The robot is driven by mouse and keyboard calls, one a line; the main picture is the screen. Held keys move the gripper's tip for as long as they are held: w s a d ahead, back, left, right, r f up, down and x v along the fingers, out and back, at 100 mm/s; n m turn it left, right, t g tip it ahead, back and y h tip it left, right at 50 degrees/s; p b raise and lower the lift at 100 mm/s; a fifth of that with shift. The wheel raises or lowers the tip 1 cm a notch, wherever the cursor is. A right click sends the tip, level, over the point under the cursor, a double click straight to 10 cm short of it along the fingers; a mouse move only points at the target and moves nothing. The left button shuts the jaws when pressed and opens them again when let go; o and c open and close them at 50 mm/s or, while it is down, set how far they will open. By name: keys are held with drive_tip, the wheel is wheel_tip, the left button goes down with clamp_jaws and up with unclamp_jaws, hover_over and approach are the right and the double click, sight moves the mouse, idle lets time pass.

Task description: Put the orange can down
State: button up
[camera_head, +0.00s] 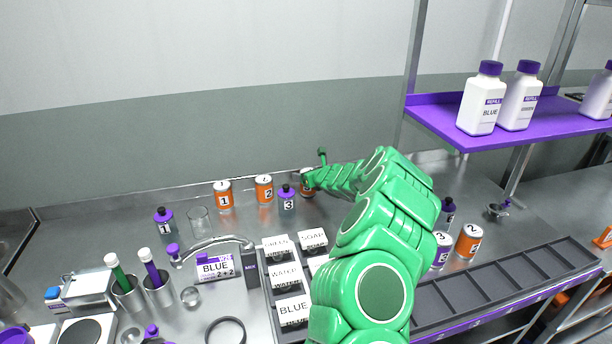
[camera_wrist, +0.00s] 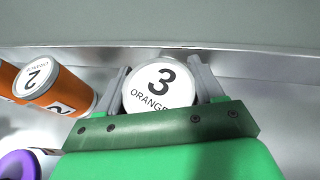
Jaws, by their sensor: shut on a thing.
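The orange can labelled 3 (camera_wrist: 160,86) fills the middle of the wrist view, its white lid marked "3 ORANGE". My gripper (camera_wrist: 163,72) is shut on it, one grey finger on each side. In the head view the same orange can (camera_head: 307,182) shows at the back of the steel counter, near the wall, partly hidden by my gripper (camera_head: 310,178). Orange can 2 (camera_head: 264,188) and orange can 1 (camera_head: 223,194) stand to its left. Whether the held can touches the counter cannot be told.
A purple-capped bottle 3 (camera_head: 287,203) stands close in front of orange can 2. A clear glass (camera_head: 199,221) and purple-capped bottle 1 (camera_head: 165,222) are further left. A purple shelf (camera_head: 550,122) with white bottles (camera_head: 481,103) is at the right. Labelled boxes (camera_head: 286,278) fill the middle foreground.

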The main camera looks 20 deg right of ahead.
drive_tip(key=shift+f, duration=0.1)
drive_tip(key=o, duration=1.3)
drive_tip(key=shift+v, duration=2.45)
drive_tip(key=v, duration=0.7)
drive_tip(key=shift+r, duration=0.25)
